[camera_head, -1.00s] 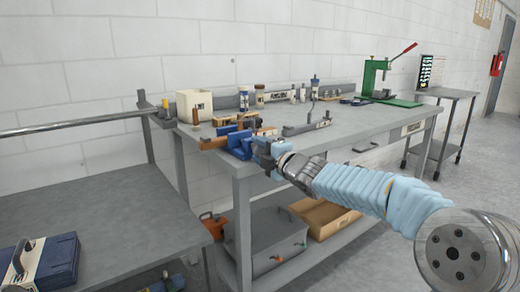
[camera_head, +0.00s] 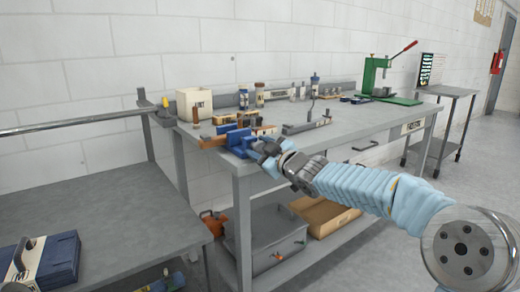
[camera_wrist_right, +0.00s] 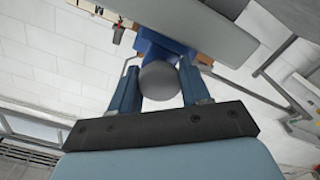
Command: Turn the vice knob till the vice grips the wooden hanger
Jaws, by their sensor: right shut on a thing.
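The blue vice (camera_head: 240,141) sits at the front left corner of the workbench. An orange-brown wooden piece, apparently the hanger (camera_head: 211,142), sticks out on its left side. I cannot tell whether the jaws touch it. My right gripper (camera_head: 268,150) is at the front of the vice. In the right wrist view, the grey round vice knob (camera_wrist_right: 160,84) lies between the two blue fingers of my right gripper (camera_wrist_right: 159,76), which is shut on it. The knob is hidden by the gripper in the head view.
The grey workbench (camera_head: 350,127) carries a cream bin (camera_head: 194,105), bottles (camera_head: 260,95) and a green press (camera_head: 377,80). A lower grey table (camera_head: 100,200) with a blue case (camera_head: 45,262) stands at the left. A cardboard box (camera_head: 322,216) lies on the lower shelf.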

